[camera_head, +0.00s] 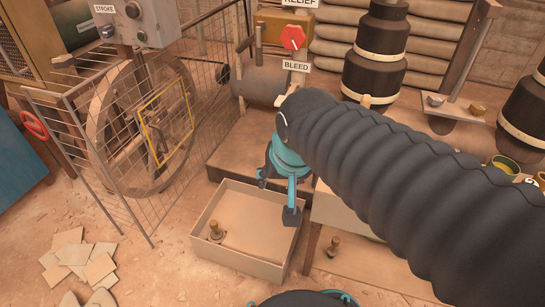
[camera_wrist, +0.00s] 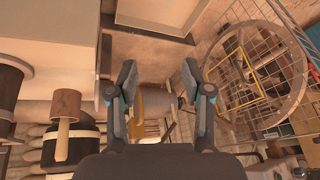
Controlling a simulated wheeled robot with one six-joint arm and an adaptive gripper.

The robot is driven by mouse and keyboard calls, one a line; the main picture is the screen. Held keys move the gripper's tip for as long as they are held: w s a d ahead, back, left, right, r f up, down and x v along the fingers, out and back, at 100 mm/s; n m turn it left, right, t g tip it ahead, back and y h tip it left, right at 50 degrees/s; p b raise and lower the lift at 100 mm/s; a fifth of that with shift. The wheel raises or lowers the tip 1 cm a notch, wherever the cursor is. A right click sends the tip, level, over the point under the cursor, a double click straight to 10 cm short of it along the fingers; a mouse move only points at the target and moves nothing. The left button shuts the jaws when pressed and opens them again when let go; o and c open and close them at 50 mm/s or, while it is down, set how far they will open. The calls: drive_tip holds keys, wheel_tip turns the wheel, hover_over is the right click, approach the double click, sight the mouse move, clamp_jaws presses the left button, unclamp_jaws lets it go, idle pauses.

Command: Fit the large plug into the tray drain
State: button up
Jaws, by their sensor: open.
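The tray (camera_head: 280,268) is a shallow, pale open box on the floor, below my gripper. A small brown plug-like piece (camera_head: 216,231) with a wider base stands inside it near the left wall. A similar piece (camera_head: 333,246) stands outside the tray, low down at its right. I cannot tell which is the large plug, and no open drain hole is clear. My gripper (camera_head: 277,197) is open and empty above the tray's back part, fingers apart. In the wrist view my gripper (camera_wrist: 157,75) has nothing between its fingertips, and the tray (camera_wrist: 130,21) edge shows at the top.
A wire cage (camera_head: 110,175) around a large wheel (camera_head: 125,125) stands left of the tray. A red bleed knob (camera_head: 293,37) is behind. Dark banded cylinders (camera_head: 375,65) and a bench with small items (camera_head: 478,108) are at the right. Loose tiles (camera_head: 75,255) lie on the left floor.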

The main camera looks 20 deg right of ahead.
drive_tip(key=s+n, duration=0.2)
drive_tip(key=s, duration=0.1)
drive_tip(key=s+d+n, duration=0.1)
drive_tip(key=shift+s+r+t, duration=0.25)
drive_tip(key=shift+s+t, duration=0.05)
drive_tip(key=shift+s, duration=0.05)
wheel_tip(320, 180, up, 7)
drive_tip(key=p, duration=0.7)
drive_tip(key=shift+r, duration=0.2)
